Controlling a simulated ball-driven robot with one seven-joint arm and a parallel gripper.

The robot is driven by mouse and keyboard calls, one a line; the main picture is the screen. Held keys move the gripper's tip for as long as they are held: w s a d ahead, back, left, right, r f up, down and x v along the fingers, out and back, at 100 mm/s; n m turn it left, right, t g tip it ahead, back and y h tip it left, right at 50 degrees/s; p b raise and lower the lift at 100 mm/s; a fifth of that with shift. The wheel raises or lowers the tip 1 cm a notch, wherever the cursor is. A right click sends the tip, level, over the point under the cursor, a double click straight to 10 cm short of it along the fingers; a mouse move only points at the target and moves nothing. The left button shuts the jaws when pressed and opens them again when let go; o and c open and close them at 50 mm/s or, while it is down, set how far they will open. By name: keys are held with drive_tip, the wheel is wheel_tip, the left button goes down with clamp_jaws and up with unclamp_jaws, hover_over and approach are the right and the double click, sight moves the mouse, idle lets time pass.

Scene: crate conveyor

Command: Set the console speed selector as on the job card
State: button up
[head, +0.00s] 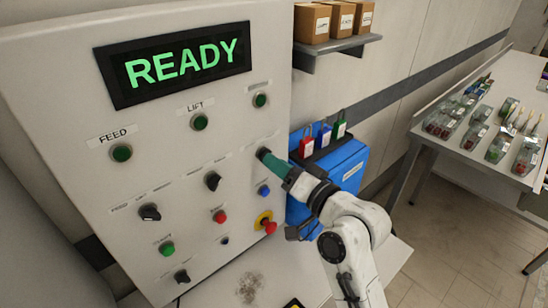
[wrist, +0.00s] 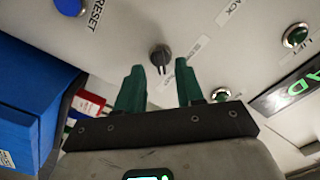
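The console (head: 60,120) is a light panel with a READY display (head: 180,64) in green letters. A dark selector knob (wrist: 160,56) with small labels beside it shows in the wrist view, between and just beyond my fingertips. My gripper (wrist: 158,72) is open, with one green finger on each side of the knob and a gap to it. In the head view my gripper (head: 264,153) is close to the panel's right side and hides that knob. Other dark selectors (head: 150,212) (head: 213,181) (head: 182,276) are on the panel. Which is marked speed is unreadable; I see no job card.
A blue RESET button (wrist: 68,6) is near the knob. A red emergency stop (head: 268,226) on yellow lies below my gripper. A blue box (head: 342,170) with padlocks (head: 323,136) stands right of the panel. A shelf of cartons (head: 338,44) is above; a table (head: 458,150) stands far right.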

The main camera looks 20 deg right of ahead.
drive_tip(key=shift+x, duration=1.2)
drive_tip(key=shift+c, duration=0.4)
clamp_jaws()
